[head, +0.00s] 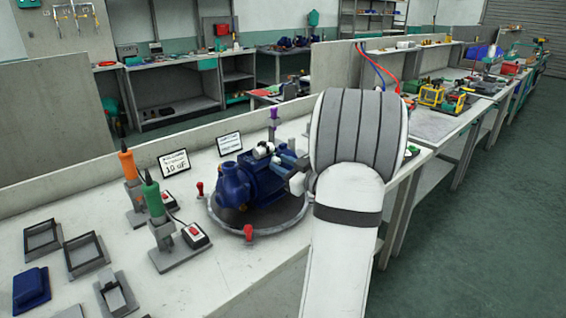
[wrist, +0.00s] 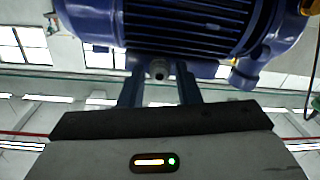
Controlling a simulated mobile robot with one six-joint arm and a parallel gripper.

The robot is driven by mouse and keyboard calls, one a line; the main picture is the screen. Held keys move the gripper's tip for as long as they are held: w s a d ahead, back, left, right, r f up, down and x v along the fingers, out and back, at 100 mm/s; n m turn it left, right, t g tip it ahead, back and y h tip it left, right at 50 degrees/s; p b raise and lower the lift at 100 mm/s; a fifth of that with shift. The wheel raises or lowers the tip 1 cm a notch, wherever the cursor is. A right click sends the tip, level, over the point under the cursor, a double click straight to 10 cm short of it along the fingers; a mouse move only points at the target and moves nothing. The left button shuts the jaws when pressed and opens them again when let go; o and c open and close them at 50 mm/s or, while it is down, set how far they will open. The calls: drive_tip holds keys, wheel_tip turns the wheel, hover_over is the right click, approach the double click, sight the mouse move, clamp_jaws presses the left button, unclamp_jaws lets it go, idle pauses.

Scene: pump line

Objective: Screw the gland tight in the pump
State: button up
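The blue pump (head: 262,184) sits upright on a round grey turntable (head: 272,228) with red knobs on its rim. In the wrist view the ribbed blue pump body (wrist: 190,22) fills the top. A small grey metal gland (wrist: 158,70) shows at the pump's underside in that picture, between my two fingers. My gripper (wrist: 160,78) has its fingers apart, one on each side of the gland, with a narrow gap showing; contact is not visible. In the head view my gripper (head: 287,162) is at the pump's right side, and the gland cannot be made out there.
Orange-handled (head: 127,165) and green-handled (head: 152,199) screwdrivers stand in holders left of the pump. A red-switch box (head: 196,235) lies close to the turntable. Grey trays (head: 86,254) and a blue part (head: 31,288) lie at the left.

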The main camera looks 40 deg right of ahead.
drive_tip(key=shift+o, duration=0.6)
drive_tip(key=shift+f, duration=0.1)
drive_tip(key=n+b, duration=0.2)
drive_tip(key=b, duration=0.2)
drive_tip(key=shift+f+n, duration=0.15)
drive_tip(key=shift+n, duration=0.25)
drive_tip(key=shift+r+n+b, duration=0.25)
drive_tip(key=shift+n+b, duration=0.05)
drive_tip(key=shift+b, duration=0.1)
